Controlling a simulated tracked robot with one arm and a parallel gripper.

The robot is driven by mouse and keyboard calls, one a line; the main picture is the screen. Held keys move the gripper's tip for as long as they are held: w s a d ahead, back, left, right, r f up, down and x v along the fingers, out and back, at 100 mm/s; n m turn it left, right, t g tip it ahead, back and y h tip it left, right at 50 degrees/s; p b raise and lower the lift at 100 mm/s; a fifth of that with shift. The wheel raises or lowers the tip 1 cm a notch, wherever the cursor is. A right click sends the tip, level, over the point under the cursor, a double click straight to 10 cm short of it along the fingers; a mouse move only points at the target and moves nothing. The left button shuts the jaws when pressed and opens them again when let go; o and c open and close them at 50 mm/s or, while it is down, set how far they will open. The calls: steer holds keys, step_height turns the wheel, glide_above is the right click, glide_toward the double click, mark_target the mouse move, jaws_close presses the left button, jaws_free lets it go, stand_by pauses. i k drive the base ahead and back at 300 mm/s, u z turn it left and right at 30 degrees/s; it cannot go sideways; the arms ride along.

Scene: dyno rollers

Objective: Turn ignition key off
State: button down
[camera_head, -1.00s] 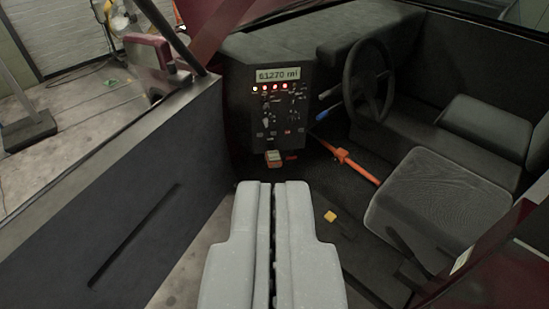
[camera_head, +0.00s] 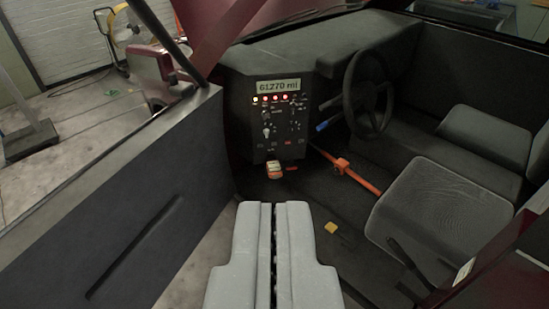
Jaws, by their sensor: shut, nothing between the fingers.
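The dark control panel (camera_head: 278,122) stands in the car ahead, with a lit display (camera_head: 278,87) reading 61270 and a row of lit red lamps under it. Small switches and knobs sit below the lamps. A pale key-like knob (camera_head: 266,131) shows at the panel's left, but it is too small to tell its position or whether it is the ignition key. My gripper (camera_head: 273,207) is at the bottom middle, its two grey fingers together with nothing between them. It is apart from the panel, nearer to the camera and below it.
An open door (camera_head: 125,200) with a dark inner panel stands on the left. A steering wheel (camera_head: 368,95), a seat (camera_head: 430,205) and an orange bar (camera_head: 345,167) are to the right. An orange-and-white item (camera_head: 274,170) sits under the panel.

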mark_target(265, 114)
steer(key=u, duration=0.2)
steer(key=k, duration=0.35)
steer(key=z, duration=0.75)
steer(key=i, duration=1.5)
steer(key=u, duration=0.3)
